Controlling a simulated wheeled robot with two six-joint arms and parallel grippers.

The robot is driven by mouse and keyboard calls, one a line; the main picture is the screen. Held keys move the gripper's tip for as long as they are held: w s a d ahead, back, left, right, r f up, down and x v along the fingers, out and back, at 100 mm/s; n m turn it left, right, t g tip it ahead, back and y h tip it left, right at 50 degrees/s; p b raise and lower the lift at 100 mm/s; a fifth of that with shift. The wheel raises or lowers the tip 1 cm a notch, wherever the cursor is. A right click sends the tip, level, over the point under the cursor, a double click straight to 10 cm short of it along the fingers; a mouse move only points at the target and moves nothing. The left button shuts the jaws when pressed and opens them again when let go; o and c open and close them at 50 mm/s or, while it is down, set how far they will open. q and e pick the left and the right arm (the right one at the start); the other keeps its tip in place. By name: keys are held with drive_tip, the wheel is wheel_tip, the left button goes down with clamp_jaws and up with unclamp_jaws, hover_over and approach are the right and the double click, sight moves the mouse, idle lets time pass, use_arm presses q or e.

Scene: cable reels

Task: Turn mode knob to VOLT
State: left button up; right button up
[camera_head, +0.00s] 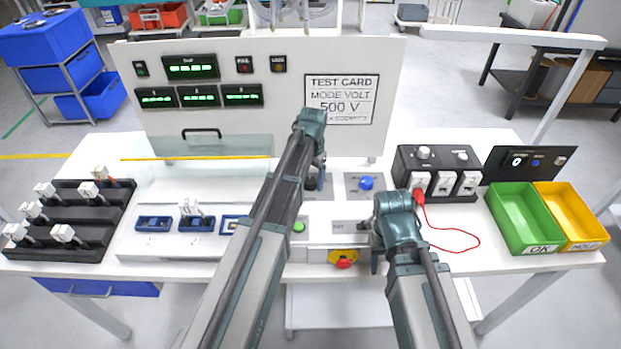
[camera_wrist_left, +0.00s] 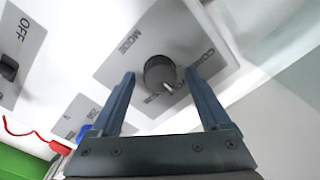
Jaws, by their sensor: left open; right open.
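The mode knob (camera_wrist_left: 158,72) is a round black knob with a white mark on a grey panel lettered MODE, seen in the left wrist view. Its mark points to the lower right in that view, and the labels near it are partly hidden, so I cannot tell its setting. My left gripper (camera_wrist_left: 160,76) is open, with one finger on each side of the knob; contact is not clear. In the head view the dark knob (camera_head: 312,184) is partly hidden by my left gripper (camera_head: 317,165). My right gripper (camera_head: 376,256) is open and empty near the bench's front.
A blue knob (camera_head: 366,183) sits right of the mode knob. A green button (camera_head: 298,227) and red emergency stop (camera_head: 343,262) lie in front. A test card (camera_head: 341,99) reads MODE VOLT, 500 V. A red cable (camera_head: 477,243) and green bin (camera_head: 513,207) are at right.

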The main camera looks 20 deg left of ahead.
sight(312, 182)
use_arm(q)
drive_tip(key=shift+r, duration=0.1)
wheel_tip(312, 182, up, 14)
drive_tip(key=p, duration=1.3)
drive_tip(key=shift+d+f+p, duration=0.2)
drive_tip(key=shift+d+p, duration=0.05)
drive_tip(key=shift+p, duration=0.15)
drive_tip(key=shift+s, duration=0.1)
drive_tip(key=s+d+f+b, duration=0.3)
drive_tip(key=s, duration=0.1)
drive_tip(key=s+d+f+b, duration=0.3)
drive_tip(key=s, duration=0.2)
drive_tip(key=s+d+f+b, duration=0.3)
drive_tip(key=s, duration=0.1)
drive_tip(key=shift+s, duration=0.4)
drive_tip(key=s+d+f+b, duration=0.3)
drive_tip(key=s+f+b, duration=0.1)
drive_tip(key=s, duration=0.6)
drive_tip(key=shift+d+f+n+y+b, duration=0.35)
drive_tip(key=shift+n+y+b, duration=0.05)
